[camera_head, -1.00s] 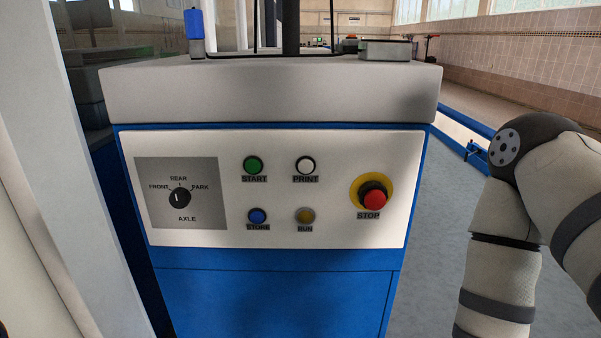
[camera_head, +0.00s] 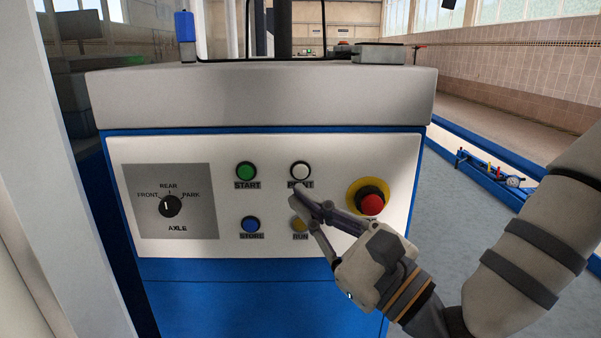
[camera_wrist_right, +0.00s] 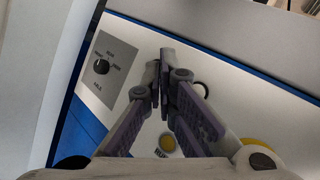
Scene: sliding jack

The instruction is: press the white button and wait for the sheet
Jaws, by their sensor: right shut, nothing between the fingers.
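The white button (camera_head: 300,171), labelled PRINT, sits on the white front panel (camera_head: 275,240) of a blue and grey cabinet, right of the green START button. My right gripper (camera_head: 302,194) is shut and empty. Its fingertips are just below the white button in the head view and partly cover the PRINT label; I cannot tell how far they are from the panel. In the right wrist view the closed fingers (camera_wrist_right: 160,68) point at the panel, with the white button mostly hidden behind them. No sheet is visible. My left gripper is not in view.
Around it are the green START button (camera_head: 245,171), blue STORE button (camera_head: 250,224), yellow RUN button (camera_head: 298,226), red STOP button (camera_head: 372,204) and the AXLE knob (camera_head: 170,206). A pale post (camera_head: 60,180) stands at the left.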

